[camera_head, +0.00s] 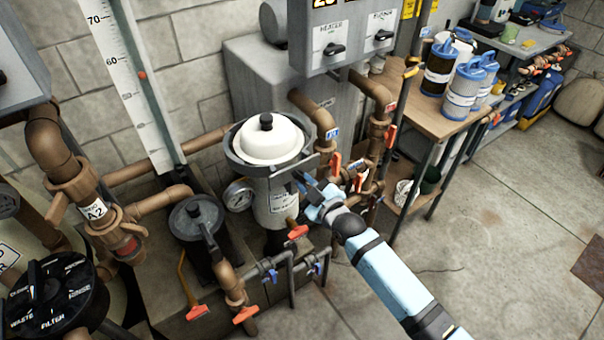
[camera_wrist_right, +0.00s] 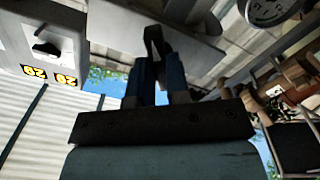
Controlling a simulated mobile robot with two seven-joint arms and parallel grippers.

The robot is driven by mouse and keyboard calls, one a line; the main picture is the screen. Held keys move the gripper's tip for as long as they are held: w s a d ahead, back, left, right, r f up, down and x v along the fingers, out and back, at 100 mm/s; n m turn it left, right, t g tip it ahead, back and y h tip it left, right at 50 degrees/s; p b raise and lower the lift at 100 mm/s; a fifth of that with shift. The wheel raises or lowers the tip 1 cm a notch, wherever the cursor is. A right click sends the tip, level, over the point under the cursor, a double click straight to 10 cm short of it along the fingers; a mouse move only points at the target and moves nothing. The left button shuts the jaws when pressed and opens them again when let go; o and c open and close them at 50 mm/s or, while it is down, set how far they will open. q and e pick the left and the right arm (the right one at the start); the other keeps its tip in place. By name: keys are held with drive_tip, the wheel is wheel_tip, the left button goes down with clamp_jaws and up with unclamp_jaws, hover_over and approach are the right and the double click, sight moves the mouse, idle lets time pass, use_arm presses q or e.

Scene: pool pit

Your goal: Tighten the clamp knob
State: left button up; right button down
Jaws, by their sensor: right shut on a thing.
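A grey filter canister (camera_head: 282,200) stands in the middle of the head view, with a white domed lid (camera_head: 268,140) and a dark knob (camera_head: 266,121) on top. A dark clamp band (camera_head: 232,153) runs around the lid's rim. My right gripper (camera_head: 304,183) is at the band's right side, with its blue fingers shut on a small dark part, apparently the clamp knob. The fingers mostly hide that knob in the head view. In the right wrist view, the dark clamp knob (camera_wrist_right: 155,42) shows between the fingertips (camera_wrist_right: 157,75). My left gripper is in neither view.
A round pressure gauge (camera_head: 238,195) sits on the canister's left. Brown pipes and red-handled valves (camera_head: 336,163) are close to my right gripper. A grey control box (camera_head: 345,35) hangs above. A workbench (camera_head: 425,95) with tubs is at the right; the floor (camera_head: 500,220) there is largely clear.

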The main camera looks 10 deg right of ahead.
drive_tip(key=m, duration=0.5)
drive_tip(key=shift+r+p, duration=0.1)
drive_tip(key=shift+p, duration=0.25)
drive_tip(key=m, duration=1.3)
drive_tip(key=shift+n, duration=0.4)
drive_tip(key=c, duration=1)
unclamp_jaws()
